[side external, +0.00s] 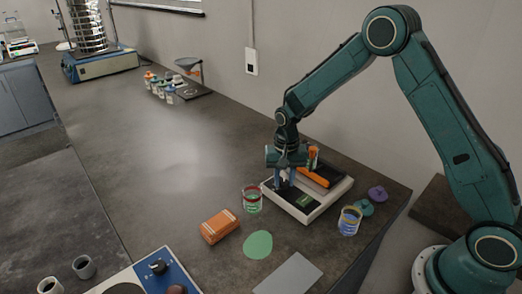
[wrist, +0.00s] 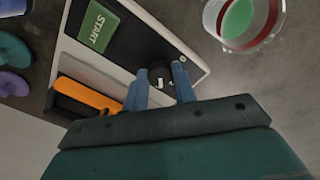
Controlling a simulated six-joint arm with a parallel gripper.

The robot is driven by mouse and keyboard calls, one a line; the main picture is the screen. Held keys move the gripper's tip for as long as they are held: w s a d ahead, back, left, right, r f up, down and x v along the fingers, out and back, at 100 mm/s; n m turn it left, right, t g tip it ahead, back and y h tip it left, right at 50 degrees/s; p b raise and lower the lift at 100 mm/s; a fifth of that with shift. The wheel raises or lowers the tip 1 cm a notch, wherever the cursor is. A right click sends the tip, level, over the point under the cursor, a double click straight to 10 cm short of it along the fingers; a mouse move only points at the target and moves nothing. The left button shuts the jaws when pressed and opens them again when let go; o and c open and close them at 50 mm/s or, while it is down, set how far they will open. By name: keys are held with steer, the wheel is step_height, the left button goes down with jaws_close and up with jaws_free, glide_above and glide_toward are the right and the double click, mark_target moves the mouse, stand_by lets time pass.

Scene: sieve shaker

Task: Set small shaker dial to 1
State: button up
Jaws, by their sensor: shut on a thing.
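The small shaker (side external: 328,206) is a low white-edged box with a black top on the right part of the bench. It also shows in the wrist view (wrist: 178,38), with a green START button (wrist: 98,27) and an orange bar (wrist: 88,95). Its small black dial (wrist: 160,74) with white marks sits between my fingertips. My gripper (side external: 285,180) points down over the shaker and is shut on the dial; in the wrist view its blue fingers (wrist: 162,82) stand on either side of the dial. The dial's number setting is too small to read.
A red-rimmed beaker (side external: 252,200), an orange box (side external: 220,227) and a green disc (side external: 258,245) lie left of the shaker. A yellow-rimmed beaker (side external: 349,221) and purple piece (side external: 377,193) stand right. A blue-panelled device (side external: 170,275) is in front. The bench's middle is clear.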

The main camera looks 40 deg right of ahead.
mark_target(284, 181)
steer(key=n, duration=1.3)
stand_by(0.4)
steer(key=o, duration=1)
steer(key=shift+r, duration=0.1)
step_height(284, 181, up, 14)
stand_by(0.3)
